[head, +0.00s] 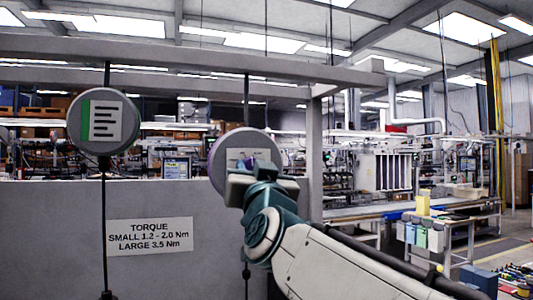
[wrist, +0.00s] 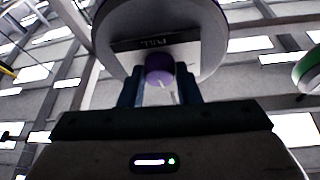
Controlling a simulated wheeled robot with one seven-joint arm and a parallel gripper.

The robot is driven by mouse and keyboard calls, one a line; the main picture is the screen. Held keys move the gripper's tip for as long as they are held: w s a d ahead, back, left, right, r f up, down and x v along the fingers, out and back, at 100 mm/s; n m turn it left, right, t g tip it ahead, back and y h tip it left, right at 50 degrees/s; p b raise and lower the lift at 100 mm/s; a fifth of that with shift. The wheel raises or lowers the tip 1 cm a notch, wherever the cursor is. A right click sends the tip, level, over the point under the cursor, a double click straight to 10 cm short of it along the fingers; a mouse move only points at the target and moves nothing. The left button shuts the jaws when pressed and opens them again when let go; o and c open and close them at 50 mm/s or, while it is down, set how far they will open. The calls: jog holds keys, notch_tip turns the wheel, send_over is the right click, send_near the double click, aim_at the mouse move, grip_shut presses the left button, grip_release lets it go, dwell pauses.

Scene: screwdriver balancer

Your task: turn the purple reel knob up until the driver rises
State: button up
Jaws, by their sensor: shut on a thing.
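The purple-rimmed reel (head: 218,160) hangs from a cable under the overhead beam, partly hidden behind my arm in the head view. In the wrist view the reel (wrist: 110,22) fills the top, with a pale label plate (wrist: 190,52) on its face. The purple knob (wrist: 159,68) sits at the lower edge of that plate, with a small pale mark on it. My gripper (wrist: 158,92) is shut on the knob, one blue finger on each side. A cable runs down below the reel (head: 246,285); the driver itself cannot be made out.
A second reel with a green stripe (head: 103,121) hangs to the left on its own cable. A grey panel (head: 60,220) carries a torque sign (head: 150,236) behind. A post (head: 314,150) stands just right of the purple reel. Benches (head: 450,225) stand farther right.

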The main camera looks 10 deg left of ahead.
jog(key=m+h+p, duration=0.1)
jog(key=m+p, duration=0.1)
jog(key=m, duration=0.1)
jog(key=m+h+p, duration=0.2)
jog(key=m, duration=0.1)
jog(key=shift+s+a+r+m+h+p, duration=0.1)
jog(key=shift+r+m+h+p, duration=0.05)
jog(key=shift+m+h+p, duration=0.2)
jog(key=shift+m, duration=0.25)
jog(key=o, duration=1)
jog(key=shift+c, duration=0.2)
jog(key=b+v, duration=0.3)
jog(key=v, duration=1.1)
jog(key=shift+f, duration=0.3)
jog(key=shift+w, duration=0.25)
